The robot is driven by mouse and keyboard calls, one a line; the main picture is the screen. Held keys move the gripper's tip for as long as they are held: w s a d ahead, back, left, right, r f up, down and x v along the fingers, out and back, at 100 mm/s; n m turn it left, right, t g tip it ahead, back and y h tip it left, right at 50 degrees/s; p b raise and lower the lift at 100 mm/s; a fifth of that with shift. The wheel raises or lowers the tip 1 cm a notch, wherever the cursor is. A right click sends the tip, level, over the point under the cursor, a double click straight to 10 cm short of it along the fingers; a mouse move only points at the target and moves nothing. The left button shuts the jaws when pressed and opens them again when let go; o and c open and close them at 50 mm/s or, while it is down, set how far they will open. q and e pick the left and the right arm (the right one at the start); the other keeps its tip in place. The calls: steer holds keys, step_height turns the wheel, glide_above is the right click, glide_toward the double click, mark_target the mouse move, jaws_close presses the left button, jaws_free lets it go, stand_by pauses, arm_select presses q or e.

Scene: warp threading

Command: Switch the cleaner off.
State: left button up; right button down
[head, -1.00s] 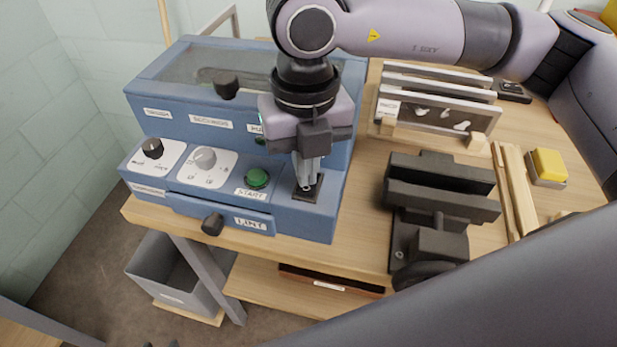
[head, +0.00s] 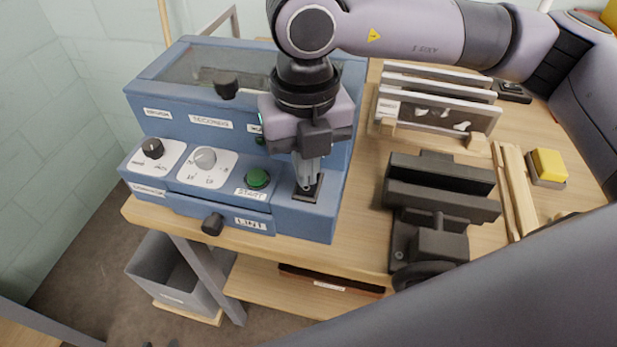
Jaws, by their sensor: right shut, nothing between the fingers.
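The cleaner (head: 215,122) is a blue box-shaped machine on the wooden bench. Its front panel has a black knob (head: 153,148), a grey dial (head: 205,158) and a green START button (head: 257,179). A small black plate (head: 310,196), probably a switch, sits at the panel's right end. My right gripper (head: 307,184) points down with its shut, empty fingertips at this plate, seeming to touch it. The fingers hide part of the plate, so I cannot tell the switch position. My left gripper is not in view.
A black vise (head: 436,215) stands right of the cleaner. Behind it is a rack of framed panels (head: 435,112). A yellow block (head: 549,165) and wooden strips (head: 515,188) lie at the right. A grey bin (head: 170,278) is below the bench. My own arm crosses the lower right.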

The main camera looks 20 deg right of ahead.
steer(key=shift+f+b, duration=1.05)
steer(key=shift+b, duration=0.05)
stand_by(0.6)
steer(key=shift+r, duration=0.2)
steer(key=shift+r+p, duration=1.8)
steer(key=shift+r, duration=1.6)
steer(key=shift+f, duration=0.1)
